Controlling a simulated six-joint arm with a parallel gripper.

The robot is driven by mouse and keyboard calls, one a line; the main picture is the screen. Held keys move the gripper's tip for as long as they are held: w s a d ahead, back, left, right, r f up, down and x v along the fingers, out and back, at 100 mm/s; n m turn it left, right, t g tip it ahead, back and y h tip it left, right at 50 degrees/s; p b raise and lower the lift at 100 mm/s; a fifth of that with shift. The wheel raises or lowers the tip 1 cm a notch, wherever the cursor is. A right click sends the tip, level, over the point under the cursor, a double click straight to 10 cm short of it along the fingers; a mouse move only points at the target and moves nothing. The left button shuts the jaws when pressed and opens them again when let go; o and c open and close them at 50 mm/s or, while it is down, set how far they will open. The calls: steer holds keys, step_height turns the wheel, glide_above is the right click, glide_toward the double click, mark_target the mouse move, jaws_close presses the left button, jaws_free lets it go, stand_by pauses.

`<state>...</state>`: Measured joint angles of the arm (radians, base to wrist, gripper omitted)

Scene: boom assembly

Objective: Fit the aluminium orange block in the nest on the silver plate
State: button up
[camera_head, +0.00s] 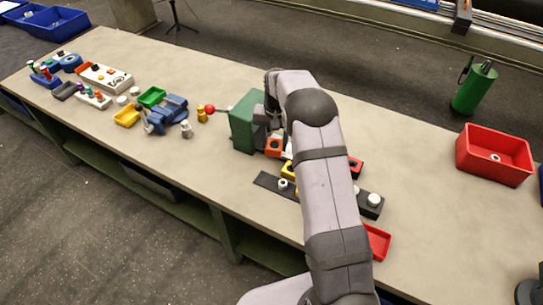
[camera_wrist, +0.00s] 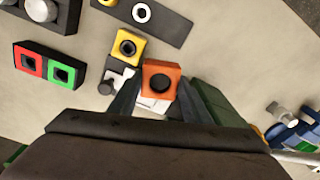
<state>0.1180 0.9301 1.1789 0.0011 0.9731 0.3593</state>
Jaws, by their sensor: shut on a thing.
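The orange block (camera_wrist: 161,82), with a dark round hole in its top, sits between the two fingers of my gripper (camera_wrist: 158,86) in the wrist view. My gripper is shut on it. In the head view the orange block (camera_head: 273,147) shows beside the green box, left of my arm. Pale parts of the silver plate (camera_wrist: 152,105) show below and beside the block in the wrist view. The nest is hidden, and I cannot tell whether the block touches the plate. A yellow block (camera_wrist: 127,46) with a dark hole stands close by, up and left of the orange one.
A green box (camera_head: 243,125) stands close beside my gripper. A dark strip (camera_wrist: 170,22) and a black holder with red and green blocks (camera_wrist: 45,64) lie near. A red bin (camera_head: 495,155) stands at the right. Bare table lies between it and my arm.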

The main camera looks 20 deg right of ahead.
steer(key=w+d, duration=0.1)
steer(key=w+d+f+m, duration=0.1)
steer(key=w, duration=0.1)
steer(key=w+d+m, duration=0.1)
steer(key=shift+w+d+f, duration=0.2)
steer(key=shift+w+d, duration=0.15)
steer(key=shift+d, duration=0.05)
steer(key=shift+w+d+f+m+t, duration=0.3)
steer(key=shift+w+d+m, duration=0.35)
steer(key=shift+d+m, duration=0.2)
steer(key=shift+f, duration=0.1)
steer(key=shift+f+b, duration=0.35)
steer(key=shift+f, duration=0.6)
steer(key=shift+f+b, duration=0.7)
steer(key=shift+b, duration=0.25)
stand_by(2.8)
steer(key=o, duration=1.1)
steer(key=shift+s, duration=0.1)
